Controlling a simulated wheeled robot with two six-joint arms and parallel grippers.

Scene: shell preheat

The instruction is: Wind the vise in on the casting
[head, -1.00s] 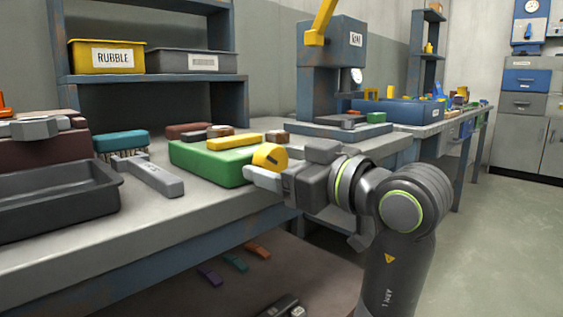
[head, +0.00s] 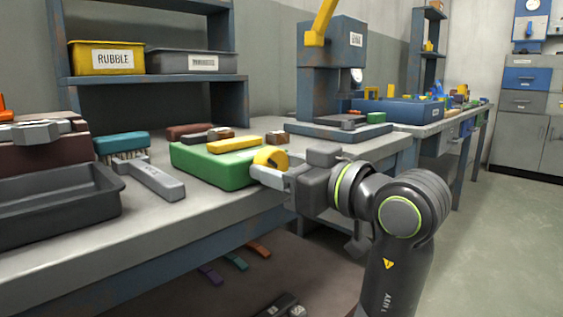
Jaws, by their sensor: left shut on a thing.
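The green vise-like block (head: 208,165) sits on the workbench near its front edge. A yellow bar (head: 234,143) lies along its top. A round yellow knob (head: 268,157) is at its front right. My left gripper (head: 271,167) comes in from the right and is shut on the knob, its grey fingers around it. The fingers hide the knob's lower part. Small dark and brown pieces (head: 220,133) lie on or behind the block's back; I cannot tell which is the casting. My right gripper is not in view.
A brush (head: 122,146), a grey handled tool (head: 157,182) and a dark tray (head: 60,200) lie to the left on the workbench (head: 130,225). A blue press (head: 333,80) stands behind. The rubble bin (head: 107,57) is on the shelf. Open floor lies to the right.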

